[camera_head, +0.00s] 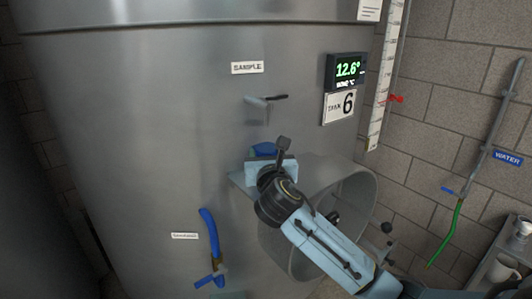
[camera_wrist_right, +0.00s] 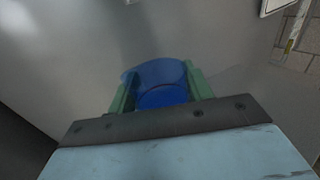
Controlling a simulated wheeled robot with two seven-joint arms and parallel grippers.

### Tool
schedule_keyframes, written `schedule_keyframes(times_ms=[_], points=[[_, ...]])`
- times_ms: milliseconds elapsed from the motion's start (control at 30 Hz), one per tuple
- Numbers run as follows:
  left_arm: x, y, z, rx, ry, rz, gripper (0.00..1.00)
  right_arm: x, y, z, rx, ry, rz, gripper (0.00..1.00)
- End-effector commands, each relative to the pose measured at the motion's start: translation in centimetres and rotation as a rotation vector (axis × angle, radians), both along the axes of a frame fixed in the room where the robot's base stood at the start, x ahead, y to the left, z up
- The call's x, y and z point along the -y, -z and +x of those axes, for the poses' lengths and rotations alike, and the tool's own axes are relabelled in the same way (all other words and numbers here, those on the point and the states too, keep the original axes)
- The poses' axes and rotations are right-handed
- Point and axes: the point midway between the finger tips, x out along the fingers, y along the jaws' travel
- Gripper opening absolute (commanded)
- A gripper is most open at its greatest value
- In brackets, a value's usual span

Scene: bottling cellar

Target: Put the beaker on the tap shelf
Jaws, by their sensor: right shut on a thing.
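The blue beaker (camera_head: 263,149) is between the fingers of my right gripper (camera_head: 267,160), just below the sample tap (camera_head: 264,101) on the steel tank. In the right wrist view the beaker (camera_wrist_right: 160,83) shows as a translucent blue cup, with the green fingers of my right gripper (camera_wrist_right: 159,92) closed on its two sides. A flat grey edge, perhaps the tap shelf (camera_head: 237,179), shows just left of the gripper. My gripper and arm hide most of that spot, and I cannot tell whether the beaker touches it. My left gripper is not in view.
A round manway collar (camera_head: 361,196) sticks out of the tank behind my right arm. A blue-handled valve (camera_head: 210,235) is at lower left. A display (camera_head: 346,70) is at upper right. A cart with a mug (camera_head: 502,269) stands at far right.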

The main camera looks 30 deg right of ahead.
Motion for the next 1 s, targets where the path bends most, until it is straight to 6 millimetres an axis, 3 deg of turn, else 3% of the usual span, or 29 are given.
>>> schedule_keyframes(times_ms=[33, 167, 567, 1000], points=[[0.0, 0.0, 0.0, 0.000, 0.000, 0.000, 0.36, 0.0, 0.1, 0.0, 0.000, 0.000, -0.001, 0.54], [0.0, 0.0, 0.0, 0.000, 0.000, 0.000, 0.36, 0.0, 0.0, 0.0, 0.000, 0.000, -0.001, 0.71], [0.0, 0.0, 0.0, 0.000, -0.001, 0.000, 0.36, -0.2, -0.2, -0.4, 0.000, -0.002, 0.000, 0.72], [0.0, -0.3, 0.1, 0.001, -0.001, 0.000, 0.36, -3.9, -0.3, -8.1, 0.000, -0.004, 0.001, 0.72]])
